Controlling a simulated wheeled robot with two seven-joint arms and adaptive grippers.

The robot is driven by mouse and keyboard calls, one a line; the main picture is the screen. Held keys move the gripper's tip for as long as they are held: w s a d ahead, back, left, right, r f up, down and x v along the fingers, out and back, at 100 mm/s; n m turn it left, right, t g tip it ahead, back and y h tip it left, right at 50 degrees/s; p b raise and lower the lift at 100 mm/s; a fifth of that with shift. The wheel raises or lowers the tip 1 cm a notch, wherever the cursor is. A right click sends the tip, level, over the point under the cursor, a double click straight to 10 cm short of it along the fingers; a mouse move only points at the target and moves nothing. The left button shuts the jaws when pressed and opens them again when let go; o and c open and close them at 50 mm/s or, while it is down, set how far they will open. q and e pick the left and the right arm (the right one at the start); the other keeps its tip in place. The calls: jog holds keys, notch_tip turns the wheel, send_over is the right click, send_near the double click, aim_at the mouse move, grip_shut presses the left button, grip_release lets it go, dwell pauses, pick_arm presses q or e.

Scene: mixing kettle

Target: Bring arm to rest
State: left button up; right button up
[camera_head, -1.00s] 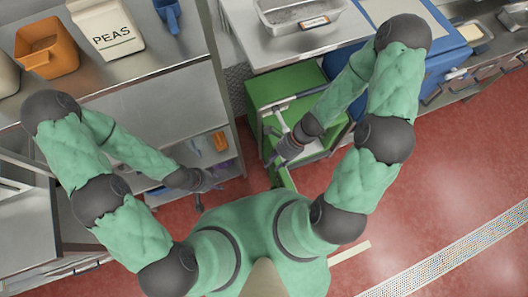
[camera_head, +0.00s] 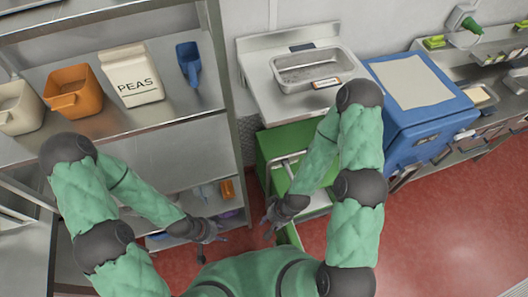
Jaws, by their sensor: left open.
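My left gripper (camera_head: 214,243) is in the camera_head view, low and left of centre, in front of the lower shelf of the metal rack. It is open and holds nothing that I can see. My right gripper (camera_head: 267,226) is right of it, in front of the green cart. It is small and dark, and I cannot tell whether its fingers are apart. No object shows in it. Both green-sleeved arms are bent, with the forearms angled inward and the two grippers apart from each other.
The metal rack (camera_head: 180,145) holds an orange scoop (camera_head: 73,92), a PEAS carton (camera_head: 132,77) and a blue scoop (camera_head: 188,62). The green cart (camera_head: 283,143) stands below a counter with a metal tray (camera_head: 312,68). A blue box (camera_head: 418,105) is right. Red floor (camera_head: 450,220) is clear at right.

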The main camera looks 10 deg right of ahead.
notch_tip(320, 180, down, 17)
jog(key=b, duration=1.6)
jog(key=shift+r, duration=0.2)
